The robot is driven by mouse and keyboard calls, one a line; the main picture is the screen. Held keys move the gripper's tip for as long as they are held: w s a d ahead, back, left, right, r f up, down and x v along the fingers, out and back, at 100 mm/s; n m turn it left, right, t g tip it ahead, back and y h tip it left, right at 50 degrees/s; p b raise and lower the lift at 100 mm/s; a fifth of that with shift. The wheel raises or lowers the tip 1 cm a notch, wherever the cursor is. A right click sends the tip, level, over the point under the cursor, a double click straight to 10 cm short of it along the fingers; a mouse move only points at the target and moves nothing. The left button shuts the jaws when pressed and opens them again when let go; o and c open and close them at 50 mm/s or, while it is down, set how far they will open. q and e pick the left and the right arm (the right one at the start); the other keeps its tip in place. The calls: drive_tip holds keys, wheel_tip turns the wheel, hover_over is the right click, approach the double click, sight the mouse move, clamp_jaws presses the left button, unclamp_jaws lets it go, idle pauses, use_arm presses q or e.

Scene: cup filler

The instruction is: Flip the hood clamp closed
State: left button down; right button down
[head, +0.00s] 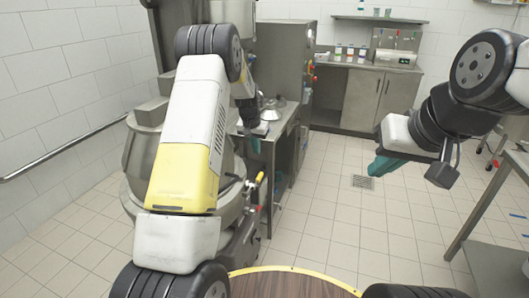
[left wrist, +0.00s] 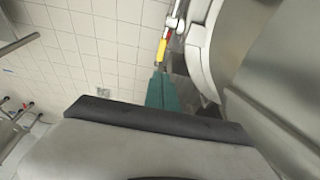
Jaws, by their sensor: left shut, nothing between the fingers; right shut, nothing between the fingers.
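The hood clamp shows in the left wrist view as a lever with a yellow and red handle (left wrist: 162,48) and a metal top, beside a rounded steel body. In the head view a yellow and red handle (head: 258,186) stands out from the machine's right side. My left gripper (head: 256,146) is shut and empty, above that handle in the head view. In the left wrist view its teal fingers (left wrist: 164,90) end close to the yellow handle; I cannot tell if they touch. My right gripper (head: 386,164) is shut and empty, over open floor at the right.
The big steel machine (head: 137,160) is partly hidden behind my left arm. A steel table (head: 276,135) stands just behind the left gripper. A counter with bottles (head: 372,62) is at the back wall. A steel table (head: 492,215) is at the right edge. The middle floor is clear.

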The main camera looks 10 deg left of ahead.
use_arm(q)
approach(259, 174)
drive_tip(key=x, duration=0.5)
drive_tip(key=shift+w+d, duration=0.1)
drive_tip(key=shift+d, duration=0.05)
drive_tip(key=shift+f, duration=0.75)
